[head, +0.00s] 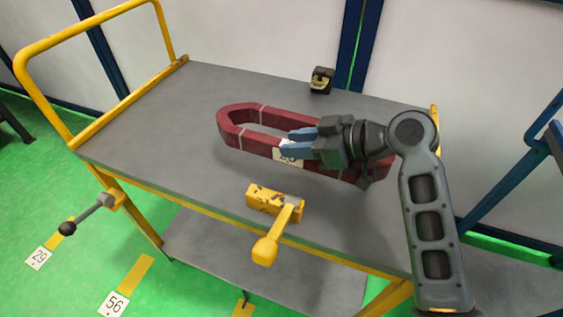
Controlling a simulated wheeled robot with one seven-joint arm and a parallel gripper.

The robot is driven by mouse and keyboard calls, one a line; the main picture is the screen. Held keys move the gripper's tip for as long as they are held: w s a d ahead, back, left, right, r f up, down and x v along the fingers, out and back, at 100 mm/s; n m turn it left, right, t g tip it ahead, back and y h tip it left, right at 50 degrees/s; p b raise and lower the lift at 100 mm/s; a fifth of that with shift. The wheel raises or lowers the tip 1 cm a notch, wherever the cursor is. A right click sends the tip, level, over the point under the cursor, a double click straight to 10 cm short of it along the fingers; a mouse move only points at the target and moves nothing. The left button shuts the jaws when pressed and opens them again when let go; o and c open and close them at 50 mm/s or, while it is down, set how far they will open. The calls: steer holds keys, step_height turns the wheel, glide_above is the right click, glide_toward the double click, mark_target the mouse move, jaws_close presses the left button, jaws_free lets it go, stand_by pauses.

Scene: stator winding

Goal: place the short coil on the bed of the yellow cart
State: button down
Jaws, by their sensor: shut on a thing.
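The short coil (238,134) is a dark red elongated loop with pale bands and a white number label. It is over the grey bed (180,120) of the yellow cart (88,22). It looks to be at or very near the bed surface; I cannot tell whether it touches. My gripper (291,144), with blue fingers, comes from the right and is shut on the coil's near side by the label. My gripper and wrist hide part of the coil's right end.
A yellow clamp with a handle (266,250) sits at the bed's near edge. A small dark block (322,80) stands at the far edge. A lower shelf (210,250) lies beneath. The bed's left part is clear.

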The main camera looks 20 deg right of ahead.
mark_target(282, 182)
steer(key=a, duration=0.1)
steer(key=a+f, duration=0.1)
steer(key=w+a+f, duration=0.1)
steer(key=shift+a, duration=0.15)
steer(key=shift+f, duration=1.95)
steer(key=c, duration=0.8)
jaws_free()
steer(key=shift+s+f, duration=0.1)
steer(key=v, duration=1.2)
